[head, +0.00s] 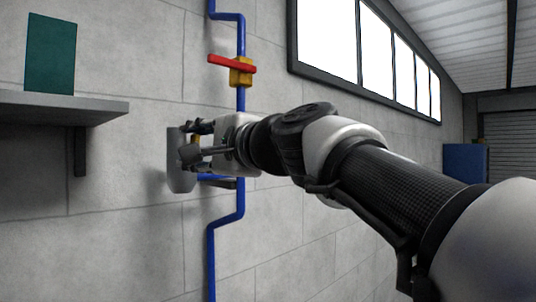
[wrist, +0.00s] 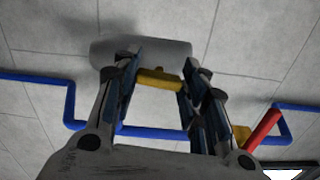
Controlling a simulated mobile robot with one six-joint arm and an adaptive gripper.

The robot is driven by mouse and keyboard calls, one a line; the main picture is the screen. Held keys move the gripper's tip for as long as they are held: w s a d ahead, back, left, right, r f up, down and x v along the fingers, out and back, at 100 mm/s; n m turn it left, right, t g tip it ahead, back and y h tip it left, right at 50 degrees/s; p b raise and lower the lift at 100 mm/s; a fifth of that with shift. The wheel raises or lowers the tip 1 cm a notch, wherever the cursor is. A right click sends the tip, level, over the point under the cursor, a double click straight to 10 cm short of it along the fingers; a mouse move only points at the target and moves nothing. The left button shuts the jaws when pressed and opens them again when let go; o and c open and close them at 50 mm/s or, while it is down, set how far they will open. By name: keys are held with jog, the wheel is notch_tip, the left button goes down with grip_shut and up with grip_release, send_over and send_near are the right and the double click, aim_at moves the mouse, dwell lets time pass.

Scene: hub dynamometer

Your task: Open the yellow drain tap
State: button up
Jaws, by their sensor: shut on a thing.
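The yellow drain tap (wrist: 158,79) shows in the wrist view as a short yellow bar between my fingers. It sits in front of a grey rounded mount (wrist: 165,53) on the wall. In the head view only a small yellow part of the tap (head: 196,139) shows between the fingers; the rest is hidden. The grey mount (head: 179,181) shows behind my gripper there. My gripper (head: 190,143) is shut on the yellow tap, and in the wrist view the fingers (wrist: 158,82) lie on either side of it.
A blue pipe (head: 241,200) runs down the wall beside and behind my gripper. Above is a yellow valve (head: 241,77) with a red lever (head: 230,64) lying across the pipe. A shelf (head: 60,106) with a green box (head: 50,54) juts out at left.

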jog(key=shift+n, duration=0.4)
jog(key=o, duration=1.1)
jog(key=shift+c, duration=0.2)
jog(key=v, duration=1.2)
jog(key=shift+s, duration=0.1)
